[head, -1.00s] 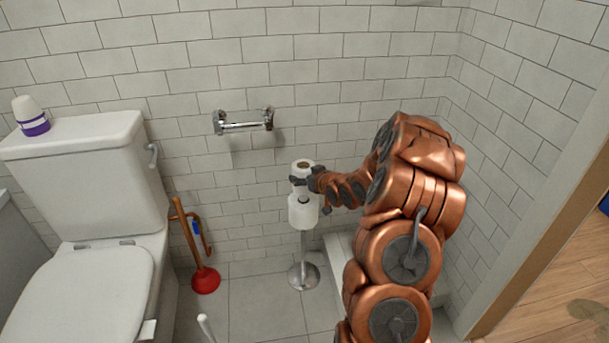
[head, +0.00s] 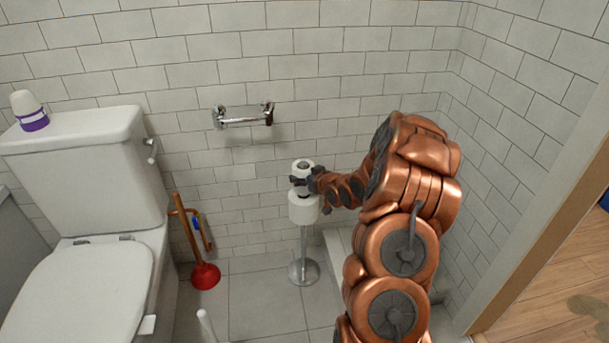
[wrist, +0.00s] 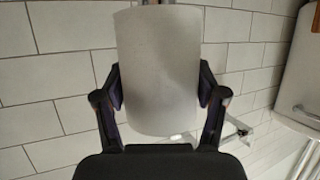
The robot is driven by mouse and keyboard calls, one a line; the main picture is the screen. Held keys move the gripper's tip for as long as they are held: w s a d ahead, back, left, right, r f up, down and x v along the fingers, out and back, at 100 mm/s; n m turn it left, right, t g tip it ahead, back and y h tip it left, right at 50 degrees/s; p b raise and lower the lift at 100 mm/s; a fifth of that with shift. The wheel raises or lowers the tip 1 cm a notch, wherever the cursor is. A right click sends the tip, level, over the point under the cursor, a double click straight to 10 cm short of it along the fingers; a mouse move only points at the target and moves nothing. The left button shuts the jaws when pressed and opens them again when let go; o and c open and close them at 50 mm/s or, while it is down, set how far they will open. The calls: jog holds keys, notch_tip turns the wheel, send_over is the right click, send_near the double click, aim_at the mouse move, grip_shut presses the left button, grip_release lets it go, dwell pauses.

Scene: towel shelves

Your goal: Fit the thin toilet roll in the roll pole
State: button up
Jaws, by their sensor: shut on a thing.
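The thin toilet roll (head: 302,166) is upright at the top of the roll pole (head: 304,245), above a thicker white roll (head: 303,211) that is around the pole. A grey tip shows in the thin roll's core, so it appears to be around the pole's top. My gripper (head: 304,180) is shut on the thin roll from the right. In the wrist view the white thin roll (wrist: 157,70) sits between both fingers of my gripper (wrist: 160,88). The fingers partly hide the space between the two rolls.
A toilet (head: 85,240) stands at the left, with a red plunger (head: 205,276) between it and the pole. A chrome wall holder (head: 244,116) is on the tiled wall behind. A white ledge (head: 338,250) is right of the pole. Floor shows around the pole's base (head: 304,272).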

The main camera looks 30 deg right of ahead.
jog(key=shift+f+b, duration=0.4)
jog(key=shift+f, duration=1)
jog(key=o, duration=1.3)
jog(key=v, duration=1.2)
